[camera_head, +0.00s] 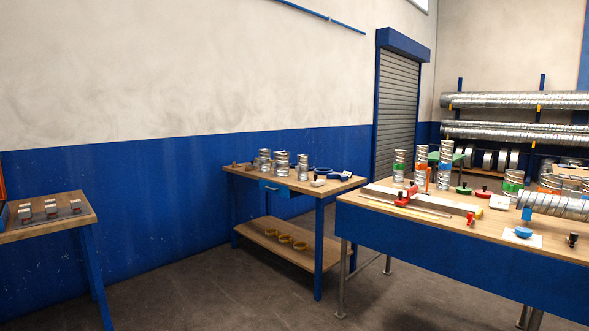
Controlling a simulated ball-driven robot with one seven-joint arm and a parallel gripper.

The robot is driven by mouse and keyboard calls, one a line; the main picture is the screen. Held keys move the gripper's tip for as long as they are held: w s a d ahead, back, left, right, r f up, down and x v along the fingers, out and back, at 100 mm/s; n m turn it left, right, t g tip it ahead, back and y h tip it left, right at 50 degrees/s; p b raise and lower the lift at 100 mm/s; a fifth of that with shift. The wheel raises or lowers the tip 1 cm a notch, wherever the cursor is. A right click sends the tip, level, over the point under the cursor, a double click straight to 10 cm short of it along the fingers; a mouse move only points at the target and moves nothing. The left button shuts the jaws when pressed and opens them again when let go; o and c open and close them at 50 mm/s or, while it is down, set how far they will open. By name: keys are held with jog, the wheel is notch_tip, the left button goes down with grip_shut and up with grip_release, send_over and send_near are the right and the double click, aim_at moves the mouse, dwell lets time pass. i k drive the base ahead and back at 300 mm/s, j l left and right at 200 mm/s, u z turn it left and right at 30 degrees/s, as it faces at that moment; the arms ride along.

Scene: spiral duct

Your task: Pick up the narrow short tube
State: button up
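Several ribbed metal tubes stand upright on two workbenches. On the middle bench (335,183) are three short tubes: a left one (264,161), a middle one (282,165) and a right one (302,169). On the right bench (450,229) stand three taller, slim tubes: a left one (399,167), one behind an orange-red piece (421,158) and the tallest one (445,165). At this distance I cannot tell which tube is the narrow short one. My gripper is not in view.
A small bench (60,226) with metal pieces stands at the left. A large duct (555,206) lies on the right bench. Yellow rings (285,239) lie on the middle bench's lower shelf. The floor (190,285) between the left and middle benches is clear.

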aim_at(302, 168)
jog(key=i+j+u, duration=0.35)
jog(key=i, duration=0.8)
jog(key=i+u, duration=0.35)
jog(key=i, duration=0.85)
jog(key=i+z, duration=0.1)
jog(key=i, duration=0.4)
jog(key=i+j+z, duration=0.1)
jog(key=i, duration=0.35)
jog(key=i+j+z, duration=0.1)
jog(key=i, duration=0.4)
jog(key=i+j+z, duration=0.1)
jog(key=i+j, duration=0.15)
jog(key=i, duration=0.2)
